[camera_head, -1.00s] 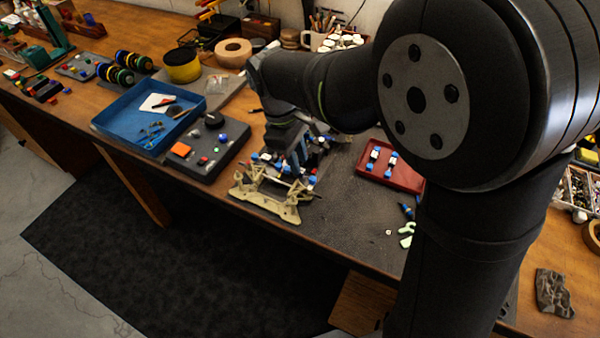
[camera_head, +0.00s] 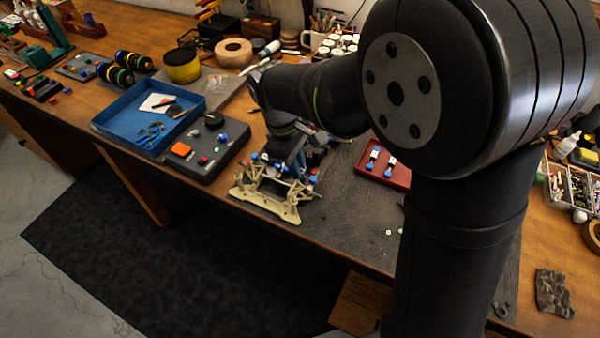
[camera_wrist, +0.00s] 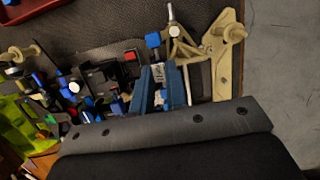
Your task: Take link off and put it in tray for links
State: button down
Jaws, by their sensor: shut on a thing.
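The racecar chassis (camera_head: 270,205), with tan arms at its front, stands on the dark mat; it also shows in the wrist view (camera_wrist: 226,70). My gripper (camera_wrist: 160,85) is down at the chassis, its two blue-grey fingers shut on a pale link (camera_wrist: 158,72). A blue end piece (camera_wrist: 153,40) shows just beyond the fingertips. I cannot tell whether the link is free of the chassis. In the head view my gripper (camera_head: 292,158) partly hides the chassis. The red tray (camera_head: 402,180) lies right of the chassis and holds two links (camera_head: 373,158) with blue ends.
A dark control box (camera_head: 190,160) with an orange button and a blue tray (camera_head: 115,121) with small parts lie left of the chassis. The mat between chassis and red tray looks mostly clear.

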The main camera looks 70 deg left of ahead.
jog(key=shift+r, duration=0.6)
dwell(0.4)
jog(key=shift+r, duration=2)
jog(key=w+d+r+m+g, duration=0.1)
jog(key=w+d+m, duration=0.3)
jog(key=w, duration=0.6)
jog(key=w+d+r+m+g, duration=0.1)
jog(key=w+m, duration=0.4)
jog(key=w, duration=0.5)
jog(key=w+d+r+m+g, duration=0.1)
jog(key=w+d+m+g, duration=0.1)
jog(key=w+d+m, duration=0.9)
jog(key=shift+n, duration=0.9)
jog(key=a+f, duration=0.2)
jog(key=a, duration=0.1)
jog(key=s+a+f, duration=0.1)
jog(key=a+f, duration=0.1)
jog(key=a, duration=0.1)
jog(key=s+a+f, duration=0.1)
jog(key=a+f, duration=0.1)
jog(key=a, duration=0.1)
jog(key=shift+a+f, duration=0.15)
jog(key=shift+f, duration=0.25)
jog(key=shift+s+a+f, duration=0.1)
jog(key=shift+a+f, duration=0.05)
jog(key=shift+f, duration=1.9)
